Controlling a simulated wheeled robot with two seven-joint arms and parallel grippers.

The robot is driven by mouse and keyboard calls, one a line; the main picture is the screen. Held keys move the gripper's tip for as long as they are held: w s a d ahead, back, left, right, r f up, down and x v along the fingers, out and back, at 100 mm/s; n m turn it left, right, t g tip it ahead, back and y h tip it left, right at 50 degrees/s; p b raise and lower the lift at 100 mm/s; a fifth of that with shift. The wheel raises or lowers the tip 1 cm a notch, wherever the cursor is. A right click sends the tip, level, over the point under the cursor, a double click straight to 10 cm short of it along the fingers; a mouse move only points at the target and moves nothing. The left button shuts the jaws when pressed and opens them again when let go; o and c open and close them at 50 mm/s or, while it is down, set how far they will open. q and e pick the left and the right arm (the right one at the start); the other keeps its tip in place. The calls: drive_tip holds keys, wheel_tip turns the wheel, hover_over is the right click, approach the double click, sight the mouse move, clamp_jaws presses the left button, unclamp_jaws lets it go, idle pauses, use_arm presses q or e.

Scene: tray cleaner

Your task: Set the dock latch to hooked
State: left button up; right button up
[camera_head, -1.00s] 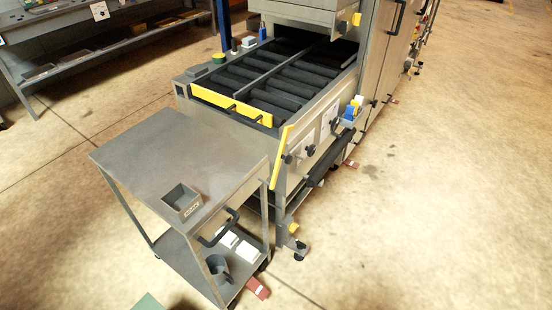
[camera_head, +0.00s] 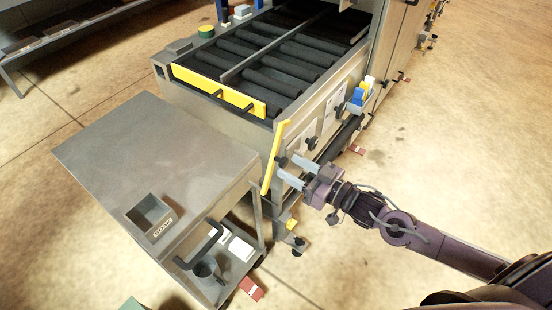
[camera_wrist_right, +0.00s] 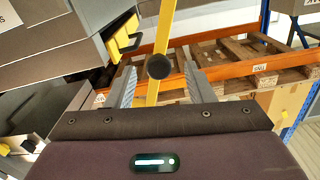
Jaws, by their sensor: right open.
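The dock latch looks to be the yellow bar (camera_head: 273,157) with a dark round knob at the machine's near corner, beside the cart. It stands up at a slant in the head view. In the right wrist view the yellow bar (camera_wrist_right: 163,40) runs through the middle, with its black knob (camera_wrist_right: 159,67) between the fingers. My right gripper (camera_head: 289,168) is open and empty, with its fingertips close to the bar; I cannot tell whether they touch it. The same gripper (camera_wrist_right: 159,70) shows with a finger on either side. My left gripper is not in view.
A grey cart (camera_head: 150,150) with a small bin (camera_head: 149,215) on top stands left of the latch. The roller machine (camera_head: 208,118) has a yellow front bar (camera_head: 215,90). Blue and yellow items (camera_head: 360,95) sit on its side. Open floor lies to the right.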

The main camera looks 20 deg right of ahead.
sight(276, 157)
drive_tip(key=x, duration=0.6)
drive_tip(key=shift+d, duration=0.1)
clamp_jaws()
